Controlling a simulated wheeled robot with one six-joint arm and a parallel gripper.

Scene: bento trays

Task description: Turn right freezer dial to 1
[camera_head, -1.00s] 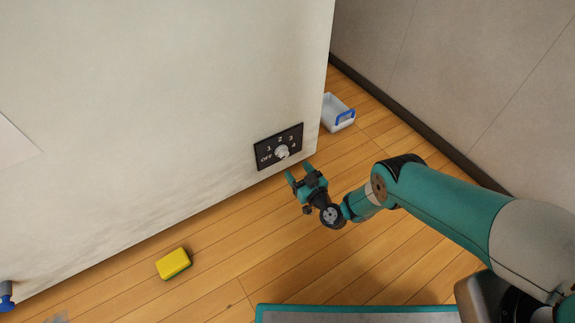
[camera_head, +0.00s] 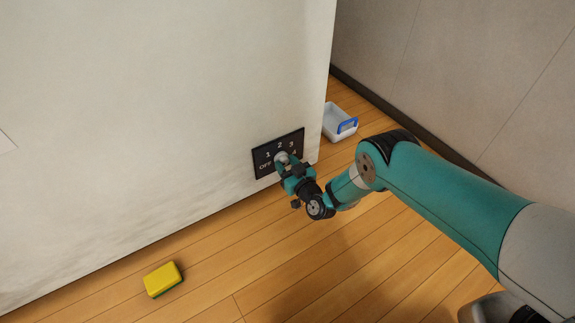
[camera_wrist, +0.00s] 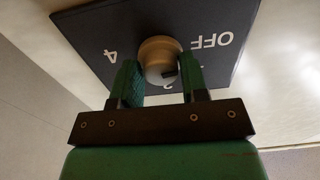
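The freezer dial is a pale round knob (camera_wrist: 158,52) on a black panel (camera_head: 262,162) marked OFF, 1, 2, 3 and 4, low on a large white face. My gripper (camera_head: 284,164) is at the knob, one finger on either side of it. In the wrist view my gripper (camera_wrist: 160,80) shows its two green fingers apart, straddling the knob; firm contact is not clear. A small dark mark shows on the knob's lower edge there, but which number it points to is unclear. My gripper hides part of the panel in the head view.
A yellow sponge with a green underside (camera_head: 162,278) lies on the wooden floor at the lower left. A white bin with a blue handle (camera_head: 338,124) stands beyond the white face's right edge, near the grey wall (camera_head: 450,80). Floor between is clear.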

